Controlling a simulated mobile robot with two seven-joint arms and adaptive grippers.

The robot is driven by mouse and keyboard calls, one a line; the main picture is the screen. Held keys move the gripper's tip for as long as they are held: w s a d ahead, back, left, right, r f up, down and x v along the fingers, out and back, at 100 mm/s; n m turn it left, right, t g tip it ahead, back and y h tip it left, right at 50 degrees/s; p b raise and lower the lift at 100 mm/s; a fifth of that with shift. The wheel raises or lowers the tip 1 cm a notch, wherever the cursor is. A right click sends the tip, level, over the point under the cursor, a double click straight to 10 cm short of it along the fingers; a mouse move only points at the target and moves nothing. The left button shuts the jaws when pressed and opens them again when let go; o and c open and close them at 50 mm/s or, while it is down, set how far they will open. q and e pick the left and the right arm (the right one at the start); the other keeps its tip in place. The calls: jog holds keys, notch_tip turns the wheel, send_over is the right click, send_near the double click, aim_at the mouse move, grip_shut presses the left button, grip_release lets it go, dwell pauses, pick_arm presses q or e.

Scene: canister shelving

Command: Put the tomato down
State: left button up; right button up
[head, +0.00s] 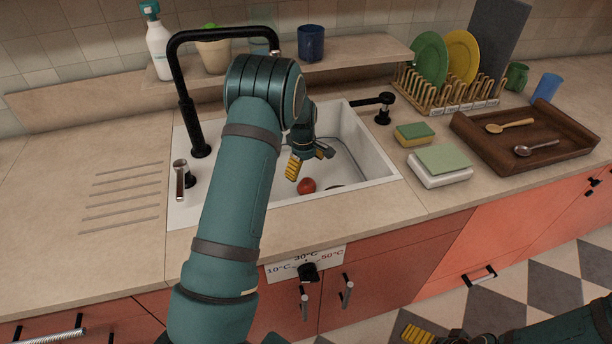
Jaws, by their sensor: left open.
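A red tomato (307,186) lies in the white sink (375,165), near its front wall. My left gripper (309,162) is over the sink, above the tomato and apart from it. Its yellow-padded fingers are open and empty. The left arm crosses in front of the sink's left part and hides some of it. My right gripper (418,334) shows only in part at the bottom edge, low in front of the cabinets; its opening cannot be made out.
A black faucet (186,100) arches over the sink's left side. Sponges (414,132) and a wooden tray (490,152) with spoons lie to the right. A dish rack (445,92) with plates stands behind. The left counter (60,190) is clear.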

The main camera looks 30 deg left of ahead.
pick_arm(q)
jog(key=shift+s+r, duration=0.1)
jog(key=shift+r, duration=1)
